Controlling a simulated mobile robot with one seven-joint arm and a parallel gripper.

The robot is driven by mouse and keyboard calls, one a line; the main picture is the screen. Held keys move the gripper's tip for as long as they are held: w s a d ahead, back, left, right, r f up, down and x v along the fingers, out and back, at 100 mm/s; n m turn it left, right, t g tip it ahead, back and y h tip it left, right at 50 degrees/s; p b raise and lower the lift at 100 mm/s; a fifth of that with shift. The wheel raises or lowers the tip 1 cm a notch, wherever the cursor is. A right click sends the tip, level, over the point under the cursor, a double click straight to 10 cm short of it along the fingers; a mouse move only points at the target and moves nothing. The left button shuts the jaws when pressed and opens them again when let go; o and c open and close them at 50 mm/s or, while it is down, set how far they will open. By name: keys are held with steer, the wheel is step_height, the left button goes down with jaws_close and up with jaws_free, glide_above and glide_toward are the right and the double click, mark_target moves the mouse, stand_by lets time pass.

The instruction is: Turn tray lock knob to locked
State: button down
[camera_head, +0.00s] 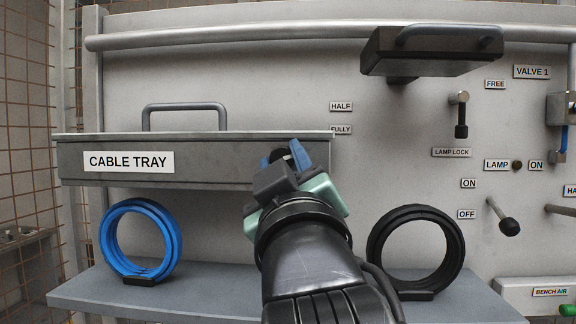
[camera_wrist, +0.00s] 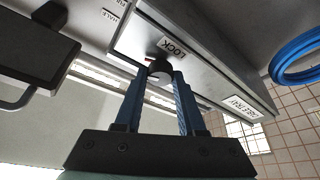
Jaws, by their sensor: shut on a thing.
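The grey cable tray (camera_head: 220,172), with its "CABLE TRAY" label and top handle (camera_head: 184,107), is on the panel at the left in the head view. My gripper (camera_head: 287,156) is at the right end of the tray's front. In the wrist view its blue fingers (camera_wrist: 160,82) are shut on the small dark tray lock knob (camera_wrist: 159,66). A red mark shows beside the knob. The "LOCK" label (camera_wrist: 172,48) is on the tray front next to it. In the head view my gripper hides most of the knob and this label, so I cannot tell its setting.
A blue cable coil (camera_head: 140,240) and a black coil (camera_head: 415,250) stand on the shelf (camera_head: 215,296) below. A dark box with a handle (camera_head: 430,50) juts out at upper right. The lamp lock lever (camera_head: 461,116) and other controls are further right.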

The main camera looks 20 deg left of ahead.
steer(key=n+g, duration=0.1)
steer(key=n, duration=0.3)
steer(key=n+g, duration=0.2)
steer(key=n, duration=0.2)
steer(key=n+g, duration=0.2)
steer(key=n, duration=0.3)
steer(key=shift+d+r+y, duration=0.15)
steer(key=shift+r+y, duration=0.15)
steer(key=shift+y, duration=0.1)
steer(key=shift+n+g, duration=0.3)
steer(key=shift+n, duration=0.9)
steer(key=shift+h, duration=0.3)
steer(key=c, duration=0.5)
jaws_free()
steer(key=shift+w+f, duration=0.1)
steer(key=shift+w, duration=0.05)
steer(key=b+v, duration=0.4)
steer(key=v, duration=0.9)
